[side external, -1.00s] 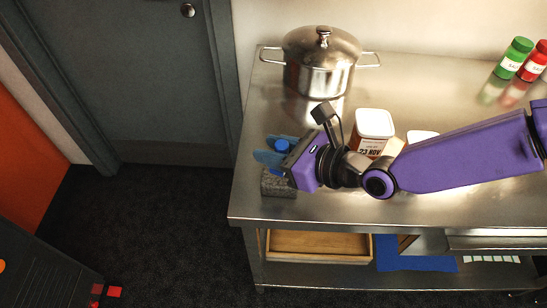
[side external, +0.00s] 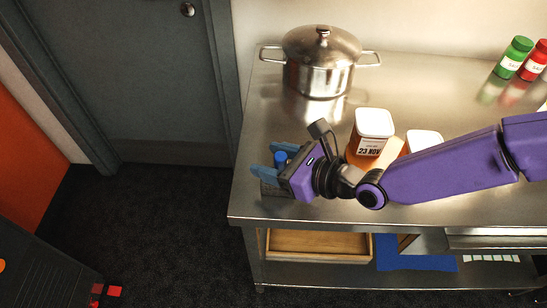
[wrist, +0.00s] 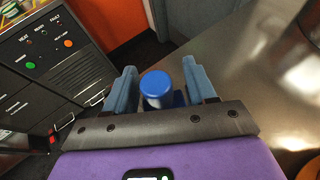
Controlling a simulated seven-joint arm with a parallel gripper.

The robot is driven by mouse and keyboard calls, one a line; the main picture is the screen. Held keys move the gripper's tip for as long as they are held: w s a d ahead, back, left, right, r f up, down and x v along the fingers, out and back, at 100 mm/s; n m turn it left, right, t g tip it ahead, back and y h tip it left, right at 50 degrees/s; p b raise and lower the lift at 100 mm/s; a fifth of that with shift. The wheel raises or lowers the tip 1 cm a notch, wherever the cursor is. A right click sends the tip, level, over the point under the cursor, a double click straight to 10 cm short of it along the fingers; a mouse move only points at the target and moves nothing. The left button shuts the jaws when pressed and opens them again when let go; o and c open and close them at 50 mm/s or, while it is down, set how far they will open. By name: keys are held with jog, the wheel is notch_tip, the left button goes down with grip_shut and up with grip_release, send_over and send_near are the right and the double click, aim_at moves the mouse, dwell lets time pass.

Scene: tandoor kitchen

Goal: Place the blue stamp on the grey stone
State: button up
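The blue stamp (side external: 281,158) stands upright between my gripper's fingers at the left end of the steel table. Its round blue top shows in the wrist view (wrist: 156,84), with a clear gap to the right finger and little or none to the left. My gripper (side external: 272,160) is open around it, with light-blue fingers spread wide. The grey stone (side external: 269,189) lies under the fingers near the table's left edge, mostly covered by my gripper. The stamp appears to be on the stone, but its foot is hidden, so contact cannot be seen.
A steel pot (side external: 321,66) stands behind my gripper. Two jars with white lids (side external: 375,123) (side external: 424,140) stand right of it, close to my arm. Green (side external: 514,57) and red (side external: 535,60) shakers are at the far right. Steel table (side external: 270,120) is clear between pot and gripper.

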jog(key=shift+r, duration=0.2)
jog(key=v, duration=1.2)
